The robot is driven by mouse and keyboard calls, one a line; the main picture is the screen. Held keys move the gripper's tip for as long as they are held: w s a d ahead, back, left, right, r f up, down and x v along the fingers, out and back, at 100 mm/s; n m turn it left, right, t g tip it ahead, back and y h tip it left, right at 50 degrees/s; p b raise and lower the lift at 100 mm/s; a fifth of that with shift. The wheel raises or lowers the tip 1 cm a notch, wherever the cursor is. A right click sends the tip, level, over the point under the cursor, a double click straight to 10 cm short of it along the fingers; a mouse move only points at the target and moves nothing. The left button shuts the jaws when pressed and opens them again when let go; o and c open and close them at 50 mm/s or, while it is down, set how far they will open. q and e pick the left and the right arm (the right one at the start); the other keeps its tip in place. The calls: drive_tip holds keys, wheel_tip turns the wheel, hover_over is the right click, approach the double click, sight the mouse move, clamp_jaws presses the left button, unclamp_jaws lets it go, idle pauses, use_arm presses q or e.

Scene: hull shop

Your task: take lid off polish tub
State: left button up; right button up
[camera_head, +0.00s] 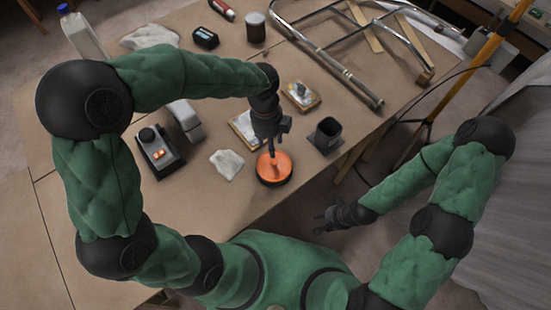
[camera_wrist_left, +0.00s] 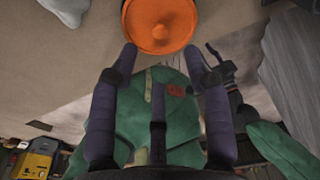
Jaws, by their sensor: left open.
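The polish tub with its orange lid (camera_head: 274,167) stands near the front edge of the workbench. The lid is round and orange with a small knob, and it sits on the dark tub. In the left wrist view the orange lid (camera_wrist_left: 160,25) is at the top, just beyond my fingertips. My left gripper (camera_head: 272,150) is above the lid, pointing down at it. It is open, its fingers (camera_wrist_left: 163,55) apart with nothing seen between them; whether they touch the lid I cannot tell. My right gripper (camera_head: 326,216) hangs clear of the bench, small in view, its fingers appearing spread and empty.
A black device with an orange switch (camera_head: 158,152) is further left. Metal tube frames (camera_head: 340,75) lie on the bench (camera_head: 215,205) at the back right.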

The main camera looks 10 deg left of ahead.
use_arm(q)
drive_tip(key=b, duration=0.1)
hover_over(274, 162)
drive_tip(key=f, duration=0.4)
drive_tip(key=shift+w+a+f, duration=0.1)
drive_tip(key=shift+w+a, duration=0.25)
drive_tip(key=f+b, duration=0.1)
drive_tip(key=f, duration=0.2)
drive_tip(key=f+b, duration=0.1)
drive_tip(key=f, duration=0.1)
drive_tip(key=shift+s+d+b, duration=0.3)
drive_tip(key=shift+b, duration=0.05)
drive_tip(key=shift+r, duration=0.1)
clamp_jaws()
